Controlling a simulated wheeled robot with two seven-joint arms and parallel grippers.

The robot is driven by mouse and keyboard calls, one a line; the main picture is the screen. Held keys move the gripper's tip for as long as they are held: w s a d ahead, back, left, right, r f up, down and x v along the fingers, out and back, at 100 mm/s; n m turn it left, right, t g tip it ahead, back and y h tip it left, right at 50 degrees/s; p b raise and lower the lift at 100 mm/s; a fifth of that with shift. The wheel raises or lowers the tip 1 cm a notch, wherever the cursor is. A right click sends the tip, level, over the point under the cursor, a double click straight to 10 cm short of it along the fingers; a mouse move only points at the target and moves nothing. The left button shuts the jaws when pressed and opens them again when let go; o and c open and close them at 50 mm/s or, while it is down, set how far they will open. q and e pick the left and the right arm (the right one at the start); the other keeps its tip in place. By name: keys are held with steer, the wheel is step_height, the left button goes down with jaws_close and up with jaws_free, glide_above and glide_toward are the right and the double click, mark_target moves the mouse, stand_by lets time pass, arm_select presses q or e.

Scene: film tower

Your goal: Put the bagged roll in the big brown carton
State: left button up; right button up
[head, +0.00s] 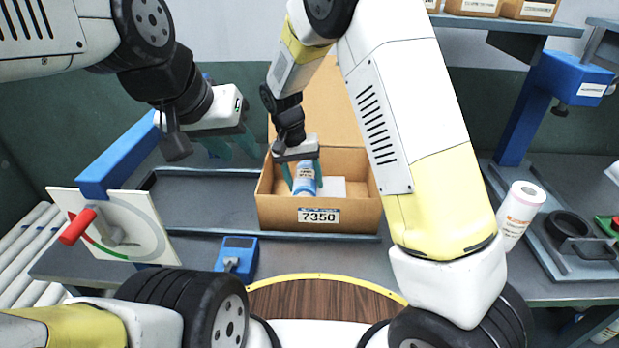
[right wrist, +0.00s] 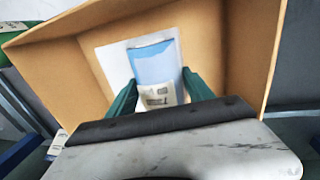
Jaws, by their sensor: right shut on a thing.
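The big brown carton (head: 272,208) stands open on the bench with its lid raised at the back and a label reading 7350 on its front. In the right wrist view its inside wall (right wrist: 200,35) surrounds the fingers. The bagged roll (head: 305,180), blue and white, is between the fingers of my right gripper (head: 306,176), inside the carton opening. The roll also shows in the right wrist view (right wrist: 155,66), with a white sheet on the carton floor behind it. My left gripper (head: 232,148) hangs empty left of the carton, its fingers apart.
A blue arm with a white dial plate (head: 122,226) and red handle stands at the left. A blue handheld device (head: 237,256) lies in front of the carton. A white labelled roll (head: 521,213) stands at the right, beside a black ring (head: 568,226). Small cartons (head: 528,9) sit on a shelf above.

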steer(key=shift+a+x, duration=0.2)
steer(key=shift+x, duration=0.85)
steer(key=shift+a+x, duration=0.25)
steer(key=shift+x, duration=0.75)
steer(key=shift+f, duration=0.15)
steer(key=o, duration=1.7)
steer(key=shift+f, duration=0.1)
